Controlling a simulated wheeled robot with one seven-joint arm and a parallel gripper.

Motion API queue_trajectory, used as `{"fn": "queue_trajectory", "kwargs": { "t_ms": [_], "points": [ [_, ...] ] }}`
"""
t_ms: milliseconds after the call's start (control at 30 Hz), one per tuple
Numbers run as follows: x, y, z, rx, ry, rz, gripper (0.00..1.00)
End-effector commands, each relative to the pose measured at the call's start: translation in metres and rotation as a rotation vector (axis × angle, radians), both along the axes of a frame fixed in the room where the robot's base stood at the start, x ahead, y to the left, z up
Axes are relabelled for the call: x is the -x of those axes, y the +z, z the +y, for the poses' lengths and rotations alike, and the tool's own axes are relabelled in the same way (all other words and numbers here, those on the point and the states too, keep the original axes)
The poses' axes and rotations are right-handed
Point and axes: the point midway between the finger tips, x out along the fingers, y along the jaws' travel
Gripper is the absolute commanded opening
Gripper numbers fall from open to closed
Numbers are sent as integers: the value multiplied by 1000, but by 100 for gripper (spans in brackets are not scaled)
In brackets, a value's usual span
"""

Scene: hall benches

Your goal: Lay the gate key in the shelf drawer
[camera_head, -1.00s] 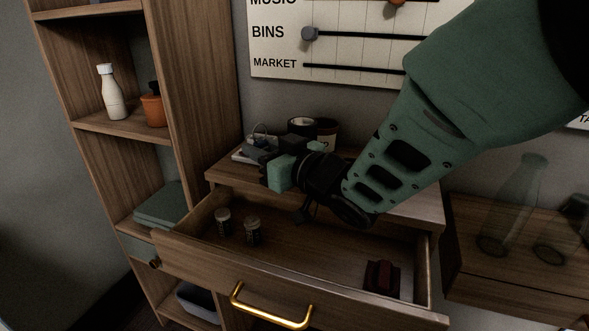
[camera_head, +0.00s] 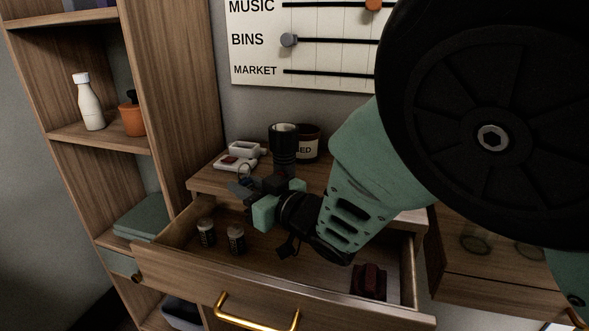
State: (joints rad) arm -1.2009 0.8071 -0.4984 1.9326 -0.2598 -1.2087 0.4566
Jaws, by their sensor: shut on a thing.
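My gripper (camera_head: 256,190) is shut on a small dark thing with a ring, which looks like the gate key (camera_head: 243,172). It is held over the back left of an open wooden drawer, by the cabinet top's front edge. The key is partly hidden by the fingers. The open drawer (camera_head: 185,262) has a brass handle and holds two small dark cylinders and a dark red object. On the left shelf unit, a grey-green drawer front (camera_head: 118,263) with a dark knob sits under a shelf; it looks shut.
On the cabinet top (camera_head: 207,180) stand a white device (camera_head: 240,158), a dark flashlight-like cylinder (camera_head: 283,146) and a labelled jar (camera_head: 306,142). The shelf unit holds a white bottle (camera_head: 88,105), an orange pot (camera_head: 131,120) and a grey-green box (camera_head: 142,220).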

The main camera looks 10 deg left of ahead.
Motion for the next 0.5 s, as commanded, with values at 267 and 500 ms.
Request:
{"fn": "queue_trajectory", "kwargs": {
  "t_ms": [267, 500],
  "points": [
    [0, -11, 0, 4, -1, 7, 2],
    [1, -15, -1, 11, -1, 14, 45]
  ]
}}
